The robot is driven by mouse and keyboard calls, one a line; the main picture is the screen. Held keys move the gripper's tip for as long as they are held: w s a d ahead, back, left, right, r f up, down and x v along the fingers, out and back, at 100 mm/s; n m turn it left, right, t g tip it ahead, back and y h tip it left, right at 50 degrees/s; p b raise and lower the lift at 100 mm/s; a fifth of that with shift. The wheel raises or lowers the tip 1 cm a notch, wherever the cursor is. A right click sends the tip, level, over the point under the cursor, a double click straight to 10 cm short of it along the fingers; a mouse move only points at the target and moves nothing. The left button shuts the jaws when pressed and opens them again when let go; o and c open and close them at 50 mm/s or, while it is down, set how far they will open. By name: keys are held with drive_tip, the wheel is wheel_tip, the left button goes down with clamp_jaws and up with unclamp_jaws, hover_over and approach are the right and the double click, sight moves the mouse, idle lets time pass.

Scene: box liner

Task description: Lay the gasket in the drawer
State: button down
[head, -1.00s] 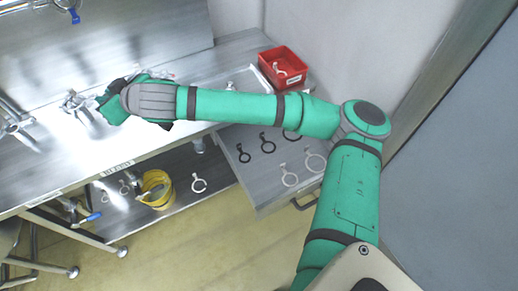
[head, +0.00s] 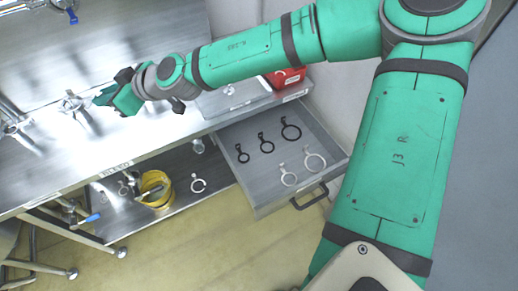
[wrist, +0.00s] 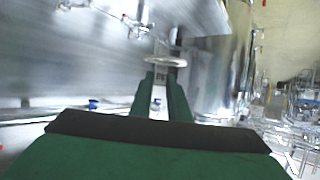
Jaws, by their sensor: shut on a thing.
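My gripper (head: 104,96) is over the steel counter at the left in the head view, well left of the drawer. In the wrist view my gripper (wrist: 162,80) has its two green fingers shut on a pale ring-shaped gasket (wrist: 166,62), the ring sticking out past the fingertips. I cannot make the gasket out clearly in the head view. The grey drawer (head: 262,196) is pulled out below the counter. It has black ringed pieces with tabs (head: 267,145) and two white ones (head: 315,162) lying in it, with bare floor between them.
A red bin (head: 288,77) stands on the counter, mostly behind my arm, near a shallow tray (head: 235,97). Metal fittings (head: 73,104) are beside my gripper. A yellow bucket (head: 156,190) and a white ring (head: 198,185) are on the lower shelf.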

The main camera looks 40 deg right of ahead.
drive_tip(key=shift+s+d+f+n+y, duration=0.2)
drive_tip(key=shift+s+f+n+y, duration=0.2)
drive_tip(key=shift+y, duration=0.1)
drive_tip(key=s+d+f+n+g+y, duration=0.1)
drive_tip(key=s+d+f+n+g, duration=0.1)
drive_tip(key=s+d+f, duration=0.9)
drive_tip(key=s+d+f+n+g+y, duration=0.15)
drive_tip(key=s+d+f, duration=0.25)
drive_tip(key=s+f, duration=0.8)
hover_over(252, 166)
drive_tip(key=a, duration=0.1)
drive_tip(key=shift+m+t, duration=0.25)
wheel_tip(252, 166, down, 12)
drive_tip(key=shift+a+f, duration=0.1)
drive_tip(key=shift+w+d+f, duration=0.1)
drive_tip(key=shift+d+f, duration=0.55)
drive_tip(key=shift+f, duration=1.5)
drive_tip(key=shift+f, duration=0.2)
